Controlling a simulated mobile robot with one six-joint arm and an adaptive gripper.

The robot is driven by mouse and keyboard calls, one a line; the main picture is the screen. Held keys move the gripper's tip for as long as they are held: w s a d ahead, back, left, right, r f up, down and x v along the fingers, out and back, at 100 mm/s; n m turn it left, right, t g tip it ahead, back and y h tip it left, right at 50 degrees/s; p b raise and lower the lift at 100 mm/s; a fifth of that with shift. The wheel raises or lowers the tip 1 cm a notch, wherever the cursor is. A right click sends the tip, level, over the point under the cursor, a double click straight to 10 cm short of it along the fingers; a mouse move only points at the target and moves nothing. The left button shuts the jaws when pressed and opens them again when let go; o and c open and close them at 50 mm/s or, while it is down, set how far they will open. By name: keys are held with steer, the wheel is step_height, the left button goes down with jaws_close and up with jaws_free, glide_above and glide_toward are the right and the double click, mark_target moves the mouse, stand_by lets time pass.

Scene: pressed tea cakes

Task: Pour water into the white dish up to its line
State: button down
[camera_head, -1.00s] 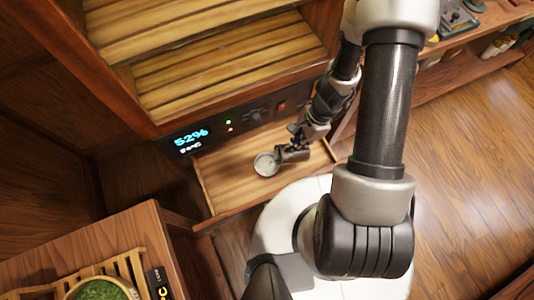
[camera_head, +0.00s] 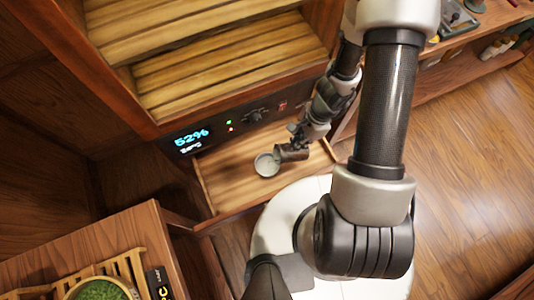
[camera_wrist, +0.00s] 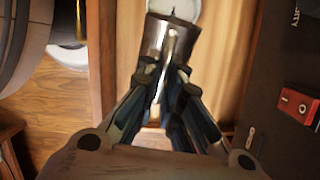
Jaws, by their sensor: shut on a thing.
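I cannot see a water stream or the dish's line.
The wooden tray (camera_head: 228,188) has bare room left of the dish. The panel with a lit blue display (camera_head: 192,137) and knob stands close behind. A red switch (camera_wrist: 298,103) shows in the wrist view. A table (camera_head: 130,238) with a green-filled bowl (camera_head: 100,290) is at lower left.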

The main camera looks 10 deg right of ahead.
steer(key=w+d+f+y+b, duration=0.1)
steer(key=y+b, duration=0.1)
steer(key=w+d+f+y+b, duration=0.1)
steer(key=d+f+y+b, duration=0.1)
steer(key=shift+d+f, duration=0.1)
steer(key=shift+f, duration=0.2)
steer(key=shift+w+r+y, duration=0.2)
steer(key=shift+r+y, duration=0.1)
steer(key=shift+y, duration=0.2)
steer(key=shift+w+d+y, duration=0.1)
steer(key=shift+d+y, duration=0.15)
steer(key=shift+y, duration=0.35)
steer(key=shift+f, duration=0.1)
